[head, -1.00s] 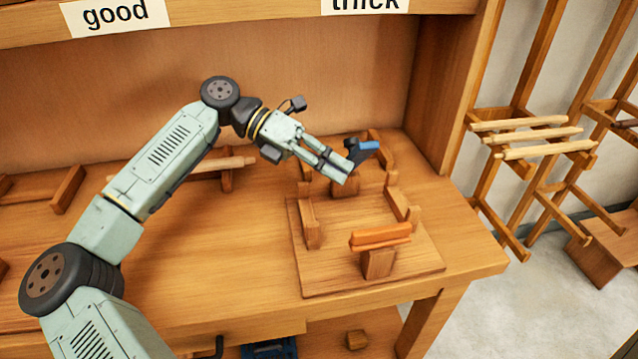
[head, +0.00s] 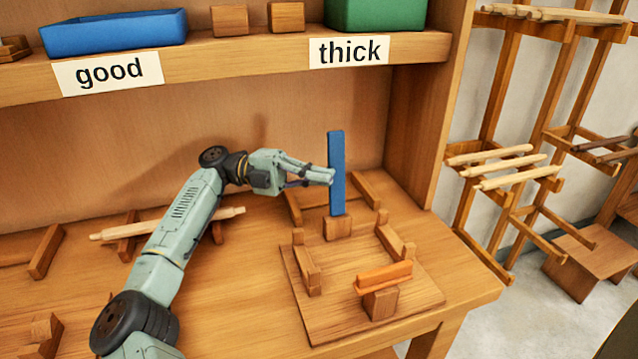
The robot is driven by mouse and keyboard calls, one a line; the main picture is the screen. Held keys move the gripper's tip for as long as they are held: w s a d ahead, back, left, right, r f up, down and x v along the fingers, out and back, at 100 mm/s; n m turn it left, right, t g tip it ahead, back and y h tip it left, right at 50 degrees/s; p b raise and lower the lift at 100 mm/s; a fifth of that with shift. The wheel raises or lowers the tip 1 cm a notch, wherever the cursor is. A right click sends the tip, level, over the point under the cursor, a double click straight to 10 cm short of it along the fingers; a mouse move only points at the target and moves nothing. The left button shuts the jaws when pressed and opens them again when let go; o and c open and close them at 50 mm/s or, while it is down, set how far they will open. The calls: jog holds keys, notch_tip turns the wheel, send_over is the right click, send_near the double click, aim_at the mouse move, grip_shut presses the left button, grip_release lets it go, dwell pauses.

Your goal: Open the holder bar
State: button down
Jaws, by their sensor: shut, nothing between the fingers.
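A blue bar (head: 337,165) stands upright on a small wooden block (head: 338,228) at the back of a square wooden board (head: 330,322). An orange bar (head: 384,276) lies level across a wooden block at the front of the same board. My gripper (head: 331,176) is shut and empty. Its fingertips are at the left side of the blue bar, about halfway up; I cannot tell whether they touch it.
Wooden uprights (head: 306,270) flank the board. A pale stick (head: 160,224) lies on supports behind my arm. A shelf above carries a blue bin (head: 115,32), a green bin (head: 376,14) and labels "good" and "thick". A wooden rack (head: 500,165) stands right of the bench.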

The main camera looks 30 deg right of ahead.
jog(key=shift+w+n, duration=0.3)
jog(key=shift+n, duration=0.1)
jog(key=shift+d, duration=0.1)
jog(key=shift+w, duration=0.1)
jog(key=v, duration=0.7)
jog(key=shift+f, duration=0.2)
jog(key=shift+w, duration=0.1)
